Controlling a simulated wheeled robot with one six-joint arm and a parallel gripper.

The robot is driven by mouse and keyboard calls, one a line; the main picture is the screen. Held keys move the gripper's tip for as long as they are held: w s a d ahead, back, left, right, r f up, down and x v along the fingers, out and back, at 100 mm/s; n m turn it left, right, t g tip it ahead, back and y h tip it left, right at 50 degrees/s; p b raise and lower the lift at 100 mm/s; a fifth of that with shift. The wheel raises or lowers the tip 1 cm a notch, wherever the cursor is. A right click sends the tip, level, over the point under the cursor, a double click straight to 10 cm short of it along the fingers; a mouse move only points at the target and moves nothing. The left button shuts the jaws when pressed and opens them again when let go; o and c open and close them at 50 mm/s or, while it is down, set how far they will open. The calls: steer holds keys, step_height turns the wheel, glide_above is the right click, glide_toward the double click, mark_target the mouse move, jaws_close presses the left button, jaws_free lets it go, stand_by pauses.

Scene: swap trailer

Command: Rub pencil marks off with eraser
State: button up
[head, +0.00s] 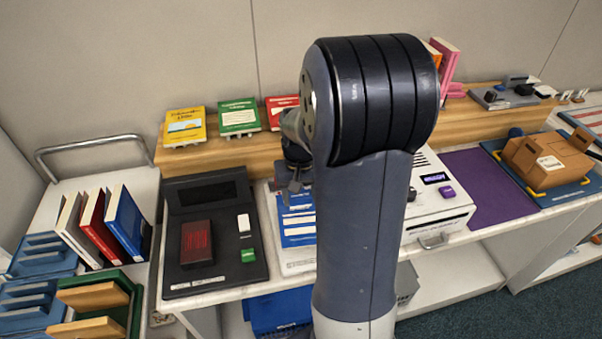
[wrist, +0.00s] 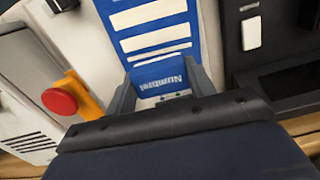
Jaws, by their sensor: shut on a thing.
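My gripper (head: 293,178) points down over the blue sheet with white strips (head: 297,222), partly behind my own arm in the head view. In the wrist view the sheet (wrist: 150,38) lies beyond the fingertips. My gripper (wrist: 160,88) is shut on a small blue and white piece (wrist: 159,74) with printed lettering. I cannot tell for sure that this piece is the eraser, or whether it touches the sheet. No pencil marks can be made out at this size.
A black panel (head: 262,265) with a red block (head: 196,243) lies left of the sheet. A white machine (head: 436,205) and a purple mat (head: 490,188) are to the right. Books (head: 239,117) stand on the wooden shelf behind. A red button (wrist: 60,101) shows in the wrist view.

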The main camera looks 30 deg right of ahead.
steer(key=shift+w+r+p, duration=0.1)
steer(key=shift+r+p, duration=0.2)
steer(key=shift+r, duration=0.3)
steer(key=shift+r+p, duration=1.4)
steer(key=shift+r, duration=0.4)
